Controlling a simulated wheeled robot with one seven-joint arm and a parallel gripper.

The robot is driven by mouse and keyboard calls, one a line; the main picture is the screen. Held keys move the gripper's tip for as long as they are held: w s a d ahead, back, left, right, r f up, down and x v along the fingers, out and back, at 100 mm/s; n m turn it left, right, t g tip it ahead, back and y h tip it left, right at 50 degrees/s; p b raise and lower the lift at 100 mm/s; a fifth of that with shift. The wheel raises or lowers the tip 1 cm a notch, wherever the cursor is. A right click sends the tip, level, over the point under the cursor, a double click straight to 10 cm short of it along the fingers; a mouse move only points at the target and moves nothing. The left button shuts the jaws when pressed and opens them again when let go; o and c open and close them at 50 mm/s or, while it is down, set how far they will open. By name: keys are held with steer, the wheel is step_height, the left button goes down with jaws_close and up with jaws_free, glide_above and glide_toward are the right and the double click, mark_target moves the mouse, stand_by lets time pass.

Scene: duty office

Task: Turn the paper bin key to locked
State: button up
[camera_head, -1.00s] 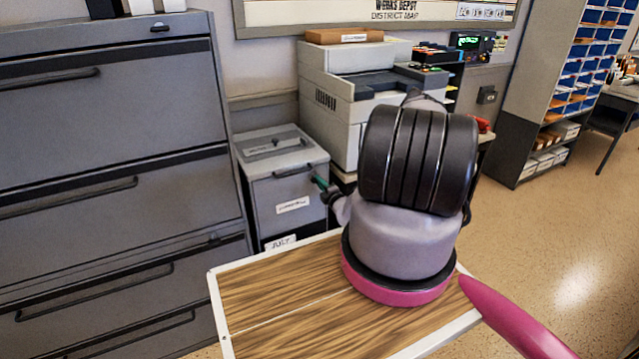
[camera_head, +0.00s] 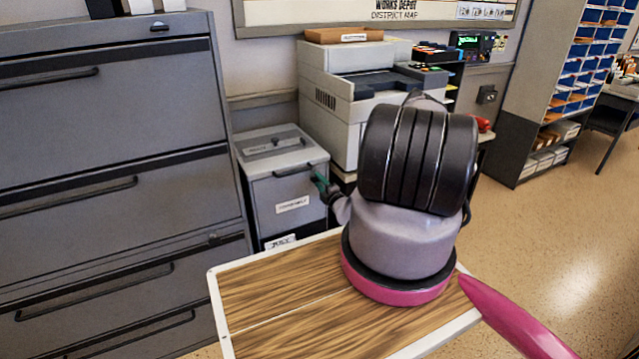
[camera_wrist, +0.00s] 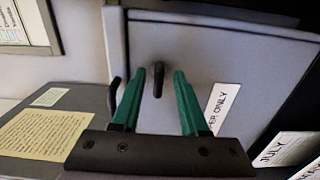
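The grey paper bin (camera_head: 265,200) stands between the filing cabinet and the printer, with a slotted lid, a dark front handle and a white label. My gripper (camera_head: 319,181) is at the bin's right front edge. In the wrist view my gripper (camera_wrist: 160,73) has its two green fingers apart, pointing at the bin's pale grey panel (camera_wrist: 225,62). A small black key (camera_wrist: 158,82) stands upright in the picture between the fingers, with a gap on each side. A label ending in "ER ONLY" is partly hidden behind the right finger. The key cannot be made out in the head view.
A grey filing cabinet (camera_head: 110,130) stands left of the bin, and a printer (camera_head: 345,95) right of it. My wood-topped base fills the foreground. A pigeonhole shelf (camera_head: 560,90) is at the right. The speckled floor (camera_head: 560,260) at right is clear.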

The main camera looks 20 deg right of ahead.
steer(key=s, duration=1)
steer(key=shift+s+d, duration=0.2)
steer(key=shift+s, duration=0.2)
steer(key=w+a+r+n+g+y, duration=0.2)
steer(key=a+r+n+y, duration=0.2)
steer(key=r+n, duration=0.3)
steer(key=w+a+r+n+g+y, duration=0.1)
steer(key=a+r+n+g+y, duration=0.15)
steer(key=r+n+y, duration=0.45)
steer(key=w+a+r+n+g+y, duration=0.2)
steer(key=a+r+n, duration=0.25)
steer(key=r, duration=0.55)
steer(key=s+a+r+n+g+y, duration=0.1)
steer(key=s+a+r+n+g, duration=0.3)
steer(key=a+r+n+g, duration=0.35)
steer(key=s+a+r+n+g+h, duration=0.2)
steer(key=s+r+n+h, duration=0.1)
steer(key=s+r+n, duration=0.35)
steer(key=s+a+r+n+g+h, duration=0.1)
steer(key=s+a+r+n+h, duration=0.1)
steer(key=s+r+n, duration=0.5)
steer(key=s+d+r+n+t+h, duration=0.3)
steer(key=s+r+n+t+h, duration=0.3)
steer(key=s+r+n, duration=0.4)
step_height(320, 180, up, 3)
steer(key=shift+s+d+r+h, duration=0.25)
steer(key=shift+s+h, duration=0.55)
steer(key=shift+s, duration=0.3)
